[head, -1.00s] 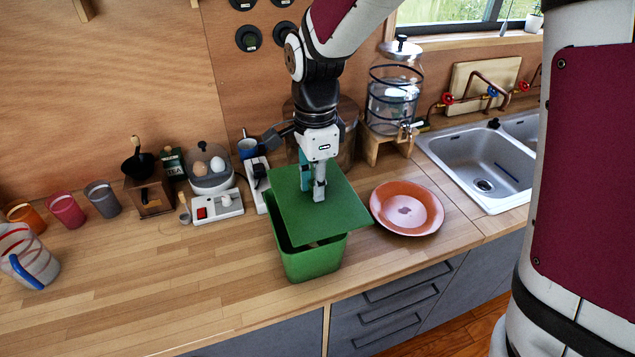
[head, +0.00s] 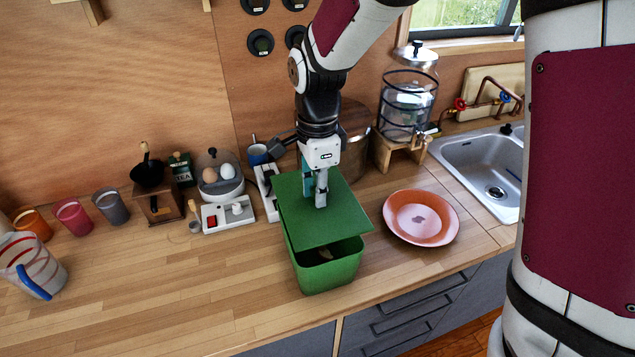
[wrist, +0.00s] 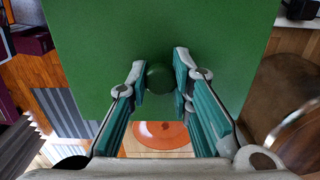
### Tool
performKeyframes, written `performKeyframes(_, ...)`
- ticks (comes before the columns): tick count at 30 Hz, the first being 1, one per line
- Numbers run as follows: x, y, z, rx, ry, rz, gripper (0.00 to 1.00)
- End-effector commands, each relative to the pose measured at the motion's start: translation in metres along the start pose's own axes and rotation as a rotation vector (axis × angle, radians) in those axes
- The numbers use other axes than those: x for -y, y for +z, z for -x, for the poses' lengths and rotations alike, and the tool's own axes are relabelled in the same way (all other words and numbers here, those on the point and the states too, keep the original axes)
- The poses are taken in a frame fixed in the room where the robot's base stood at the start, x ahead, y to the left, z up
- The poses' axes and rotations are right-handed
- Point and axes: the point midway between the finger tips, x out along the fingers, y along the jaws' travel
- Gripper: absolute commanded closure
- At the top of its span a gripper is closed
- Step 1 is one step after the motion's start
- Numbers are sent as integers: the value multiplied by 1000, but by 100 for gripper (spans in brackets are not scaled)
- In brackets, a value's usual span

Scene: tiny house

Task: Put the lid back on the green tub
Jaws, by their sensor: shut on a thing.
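The green tub (head: 328,275) stands on the wooden counter near its front edge. The flat green square lid (head: 335,225) is above it, set toward the back, so the tub's front opening shows with something tan inside. My gripper (head: 315,190) points down at the middle of the lid. In the wrist view, its fingers (wrist: 160,76) are shut on the lid's round green knob (wrist: 159,83). The lid's back edge hides the tub's rear rim, and I cannot tell whether lid and tub touch there.
An orange plate (head: 421,217) lies right of the tub. An egg cooker (head: 222,180), a white scale (head: 228,214) and a steel pot (head: 354,145) stand behind. A glass dispenser (head: 407,105) is at back right.

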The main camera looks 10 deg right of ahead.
Motion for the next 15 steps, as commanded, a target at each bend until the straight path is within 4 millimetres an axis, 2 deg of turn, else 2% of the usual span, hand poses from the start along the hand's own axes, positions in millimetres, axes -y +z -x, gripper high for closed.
performKeyframes(6, 0, 0, -21, 0, 2, 0, 100)
performKeyframes(15, 0, 0, -43, 0, 1, -1, 100)
